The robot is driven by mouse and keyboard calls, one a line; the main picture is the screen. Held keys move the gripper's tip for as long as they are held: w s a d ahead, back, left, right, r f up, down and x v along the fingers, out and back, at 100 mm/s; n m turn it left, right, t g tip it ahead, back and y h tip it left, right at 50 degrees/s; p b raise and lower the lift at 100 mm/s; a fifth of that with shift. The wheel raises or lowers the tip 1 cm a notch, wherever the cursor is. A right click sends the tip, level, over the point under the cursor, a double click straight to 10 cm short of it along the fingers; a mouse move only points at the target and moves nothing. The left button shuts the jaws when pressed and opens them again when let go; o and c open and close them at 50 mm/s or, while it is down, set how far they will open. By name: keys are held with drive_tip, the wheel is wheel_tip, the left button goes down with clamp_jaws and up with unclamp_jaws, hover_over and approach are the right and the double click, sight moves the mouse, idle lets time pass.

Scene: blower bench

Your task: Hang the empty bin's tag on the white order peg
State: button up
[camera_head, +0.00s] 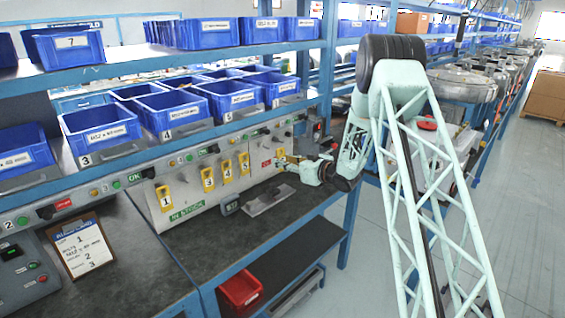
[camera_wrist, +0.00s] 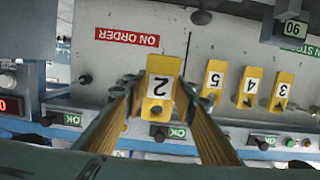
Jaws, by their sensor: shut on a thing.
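My gripper (camera_head: 286,162) is in front of the light panel, near the red ON ORDER label (camera_head: 266,163). In the wrist view, which is upside down, my gripper (camera_wrist: 160,98) is shut on a yellow tag numbered 2 (camera_wrist: 160,88). The ON ORDER label also shows there (camera_wrist: 127,37), beside the tag. Yellow tags 5 (camera_head: 244,163), 4 (camera_head: 227,171), 3 (camera_head: 208,178) and 1 (camera_head: 164,195) hang on the panel, with a gap between 1 and 3. I cannot make out the white order peg. Which bin is empty is hard to tell.
Blue bins (camera_head: 101,131) fill the shelf above the panel. A green IN STOCK label (camera_head: 187,211) is low on the panel. A red bin (camera_head: 240,289) sits below the bench.

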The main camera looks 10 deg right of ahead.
drive_tip(key=shift+r+x, duration=0.15)
drive_tip(key=shift+x, duration=2.15)
drive_tip(key=shift+r+x, duration=0.15)
drive_tip(key=shift+x, duration=2.2)
drive_tip(key=shift+w+a, duration=0.1)
drive_tip(key=o, duration=0.9)
drive_tip(key=shift+v, duration=6.05)
drive_tip(key=shift+r, duration=0.1)
